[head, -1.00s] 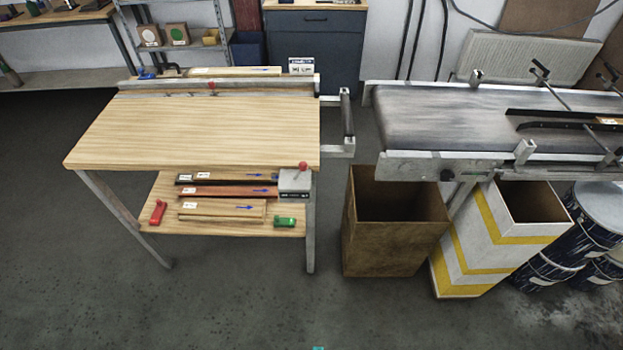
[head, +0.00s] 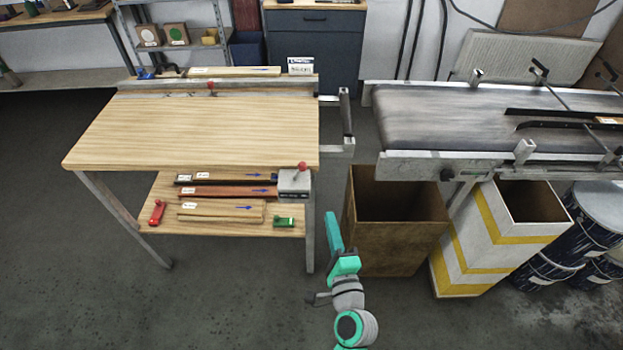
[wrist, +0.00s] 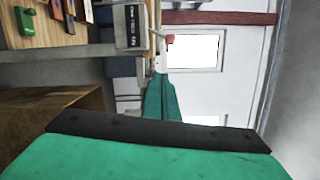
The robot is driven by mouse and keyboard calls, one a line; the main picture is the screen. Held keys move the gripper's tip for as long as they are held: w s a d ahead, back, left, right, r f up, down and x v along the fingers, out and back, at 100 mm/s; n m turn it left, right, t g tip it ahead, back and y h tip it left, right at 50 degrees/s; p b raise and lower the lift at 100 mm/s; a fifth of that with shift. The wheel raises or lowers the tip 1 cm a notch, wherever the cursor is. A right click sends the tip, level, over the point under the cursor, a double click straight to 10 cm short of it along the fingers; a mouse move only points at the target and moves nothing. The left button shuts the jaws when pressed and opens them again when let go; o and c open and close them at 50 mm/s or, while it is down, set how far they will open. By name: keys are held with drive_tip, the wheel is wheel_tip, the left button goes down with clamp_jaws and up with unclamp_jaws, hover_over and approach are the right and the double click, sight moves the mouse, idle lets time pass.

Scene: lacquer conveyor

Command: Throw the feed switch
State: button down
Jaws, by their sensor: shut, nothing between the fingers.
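The feed switch is a grey box (head: 294,182) with a red-knobbed lever (head: 302,167), mounted at the front right corner of the wooden table. The lever stands up from the box. In the wrist view the grey box (wrist: 129,27) and its red knob (wrist: 170,39) show at the top, turned sideways by the camera. My teal gripper (head: 331,216) is shut and empty, below and right of the switch in the head view, apart from it. Its shut fingers also show in the wrist view (wrist: 163,85), with the knob beyond their tips.
The wooden table (head: 200,130) has a lower shelf with several labelled strips, a red clamp (head: 157,212) and a green block (head: 285,222). A brown bin (head: 395,255) stands right of my gripper. A conveyor (head: 440,130) and a yellow-striped bin (head: 485,250) are further right.

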drive_tip(key=shift+w+r+y, duration=0.3)
drive_tip(key=shift+w+r, duration=0.25)
drive_tip(key=shift+r, duration=0.1)
approach(299, 172)
drive_tip(key=w+d+r, duration=0.1)
drive_tip(key=w+d, duration=0.2)
drive_tip(key=w, duration=0.2)
drive_tip(key=shift+w+a+r, duration=0.3)
drive_tip(key=shift+w+a, duration=0.2)
drive_tip(key=shift+a, duration=0.25)
drive_tip(key=shift+d, duration=0.15)
